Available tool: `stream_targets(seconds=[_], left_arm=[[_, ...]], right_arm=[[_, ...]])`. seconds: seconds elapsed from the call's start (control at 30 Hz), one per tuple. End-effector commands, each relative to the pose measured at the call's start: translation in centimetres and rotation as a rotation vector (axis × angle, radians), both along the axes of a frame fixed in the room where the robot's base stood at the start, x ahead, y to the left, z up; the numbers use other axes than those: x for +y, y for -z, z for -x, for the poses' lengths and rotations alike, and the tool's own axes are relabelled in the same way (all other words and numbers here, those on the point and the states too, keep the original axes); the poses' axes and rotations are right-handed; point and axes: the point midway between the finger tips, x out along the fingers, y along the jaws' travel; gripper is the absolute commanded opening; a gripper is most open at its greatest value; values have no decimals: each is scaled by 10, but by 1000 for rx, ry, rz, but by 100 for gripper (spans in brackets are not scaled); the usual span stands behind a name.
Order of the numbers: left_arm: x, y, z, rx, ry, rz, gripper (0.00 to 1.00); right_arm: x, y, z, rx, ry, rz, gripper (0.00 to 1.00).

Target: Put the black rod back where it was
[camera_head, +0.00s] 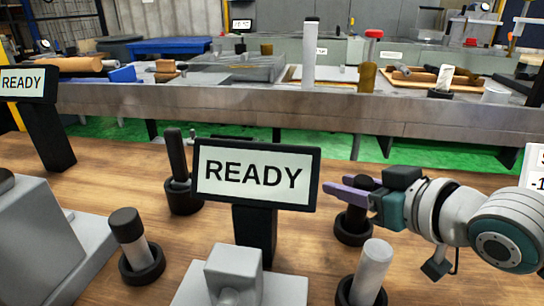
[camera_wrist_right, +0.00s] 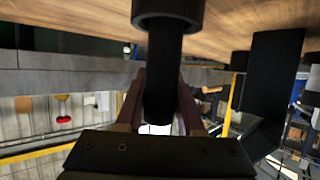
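The black rod (camera_head: 355,216) stands upright in a black round holder (camera_head: 353,238) on the wooden table, right of the middle screen. My right gripper (camera_head: 350,190) reaches in from the right with its purple fingers around the rod's upper part. In the right wrist view the black rod (camera_wrist_right: 164,75) runs between the two fingers, which appear to press on it from both sides. The holder's dark ring (camera_wrist_right: 168,10) shows at the rod's far end there. Whether the rod is fully seated is hidden. My left gripper is not in view.
A second black rod (camera_head: 177,155) stands in a holder left of the READY screen (camera_head: 256,174). A grey rod with a black top (camera_head: 130,232) and a plain grey rod (camera_head: 373,268) stand in holders nearer me. A grey machine block (camera_head: 234,272) sits front centre.

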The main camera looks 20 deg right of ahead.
Motion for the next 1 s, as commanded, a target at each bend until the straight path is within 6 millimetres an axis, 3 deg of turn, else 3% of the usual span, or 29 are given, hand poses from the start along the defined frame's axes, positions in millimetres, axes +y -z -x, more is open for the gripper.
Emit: stream_targets(seconds=[0.03, 0.23, 0.57, 0.73, 1.0], left_arm=[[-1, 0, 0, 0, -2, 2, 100], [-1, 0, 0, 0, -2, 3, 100], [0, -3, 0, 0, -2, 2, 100], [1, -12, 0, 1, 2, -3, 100], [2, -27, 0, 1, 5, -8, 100]], right_arm=[[0, 0, 0, 1, 0, 0, 43], [0, 0, 0, 1, 0, 0, 65], [0, -3, 2, 2, 0, -1, 66], [-2, -13, 22, 4, 0, -2, 66], [-9, -33, 74, 6, 0, 0, 66]])
